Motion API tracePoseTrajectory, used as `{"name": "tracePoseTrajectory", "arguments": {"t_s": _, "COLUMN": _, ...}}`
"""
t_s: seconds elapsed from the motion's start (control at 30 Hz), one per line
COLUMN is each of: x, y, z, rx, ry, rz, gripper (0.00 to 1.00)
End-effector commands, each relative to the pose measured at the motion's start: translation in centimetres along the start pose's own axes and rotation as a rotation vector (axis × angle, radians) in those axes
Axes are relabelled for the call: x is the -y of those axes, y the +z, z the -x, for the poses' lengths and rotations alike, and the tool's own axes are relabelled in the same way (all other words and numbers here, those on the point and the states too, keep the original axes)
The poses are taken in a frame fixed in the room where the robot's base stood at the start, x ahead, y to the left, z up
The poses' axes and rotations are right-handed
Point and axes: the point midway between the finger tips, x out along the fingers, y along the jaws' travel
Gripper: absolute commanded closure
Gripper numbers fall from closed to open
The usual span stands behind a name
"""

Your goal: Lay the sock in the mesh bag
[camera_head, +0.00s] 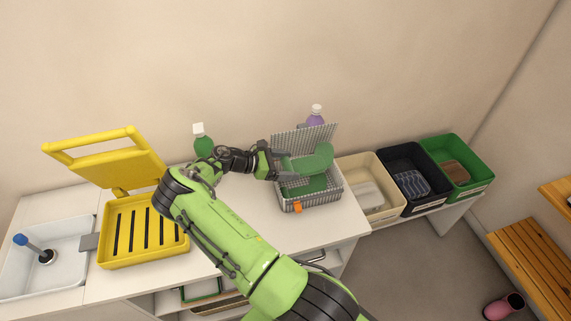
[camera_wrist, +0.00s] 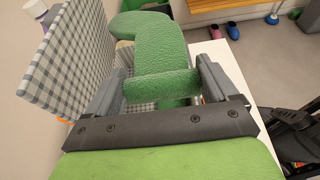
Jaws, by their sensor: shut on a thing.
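The green sock (camera_head: 318,158) is held by my gripper (camera_head: 284,170) over the open mesh bag (camera_head: 318,200), a grey checked box with its lid raised at the back. In the wrist view the sock (camera_wrist: 160,50) is pinched across between the two fingers of my gripper (camera_wrist: 162,80), and its foot extends beyond them. The bag's checked lid (camera_wrist: 70,60) stands at the left there. More green shows inside the bag; I cannot tell whether it is part of this sock. An orange tab (camera_head: 297,207) is on the bag's front.
A purple bottle (camera_head: 316,115) stands behind the bag, and a green bottle (camera_head: 202,145) stands behind my arm. Cream (camera_head: 375,215), navy (camera_head: 405,160) and green (camera_head: 440,148) bins are to the right. A yellow slotted case (camera_head: 140,258) and a white sink (camera_head: 30,290) are left.

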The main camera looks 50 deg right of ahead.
Motion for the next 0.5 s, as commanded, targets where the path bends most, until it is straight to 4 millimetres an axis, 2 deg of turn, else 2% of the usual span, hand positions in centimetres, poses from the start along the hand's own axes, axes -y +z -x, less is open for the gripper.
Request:
{"name": "tracePoseTrajectory", "arguments": {"t_s": 0.03, "x": 0.0, "y": -1.1, "z": -0.5, "rx": 0.0, "ry": 0.0, "rz": 0.0, "gripper": 0.42}}
{"name": "tracePoseTrajectory", "arguments": {"t_s": 0.5, "x": 0.0, "y": -6.2, "z": -2.5, "rx": 0.0, "ry": 0.0, "rz": 0.002, "gripper": 0.42}}
